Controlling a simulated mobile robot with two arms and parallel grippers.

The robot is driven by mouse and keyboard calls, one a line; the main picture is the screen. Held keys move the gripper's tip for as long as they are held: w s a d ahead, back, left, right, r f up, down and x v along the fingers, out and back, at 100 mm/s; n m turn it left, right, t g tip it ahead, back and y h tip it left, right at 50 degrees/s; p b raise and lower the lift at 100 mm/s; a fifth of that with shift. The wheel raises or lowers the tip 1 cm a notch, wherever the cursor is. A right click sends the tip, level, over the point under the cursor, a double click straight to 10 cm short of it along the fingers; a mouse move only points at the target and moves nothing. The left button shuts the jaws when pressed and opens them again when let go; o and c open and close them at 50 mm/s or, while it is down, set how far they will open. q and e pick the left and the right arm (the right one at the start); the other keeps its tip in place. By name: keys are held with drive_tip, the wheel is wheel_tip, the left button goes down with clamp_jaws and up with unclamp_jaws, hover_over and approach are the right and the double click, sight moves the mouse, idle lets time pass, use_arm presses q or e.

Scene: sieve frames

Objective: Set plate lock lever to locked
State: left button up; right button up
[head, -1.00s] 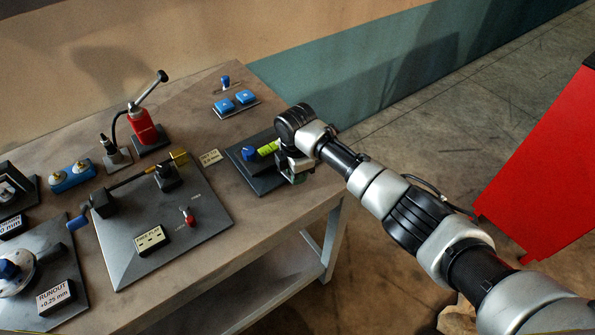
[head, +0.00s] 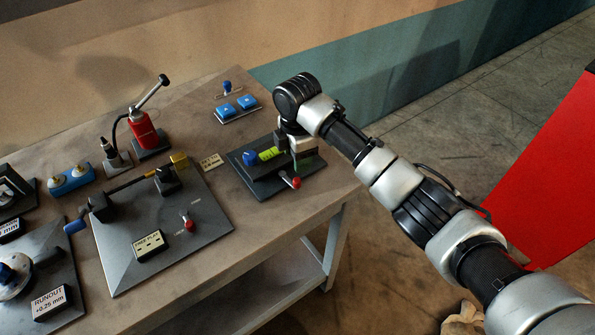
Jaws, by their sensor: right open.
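A red-knobbed lever (head: 290,181) sits at the front right edge of a dark plate (head: 256,183) that carries a yellow-green level vial (head: 270,153) and a blue knob (head: 249,158). No lever label is readable there, so its set position cannot be told. My right gripper (head: 302,160) is open and points down over the right side of this plate, just behind and above the lever. It appears apart from the lever. A second red lever (head: 188,222) stands on the panel with the FREE PLAY sign (head: 149,246). My left gripper is out of view.
A red hand pump (head: 146,132) and a blue-handled shaft fixture (head: 125,186) stand to the left. A red cabinet (head: 545,165) is at the right. The table's right edge is close to the level plate.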

drive_tip(key=shift+r, duration=1.55)
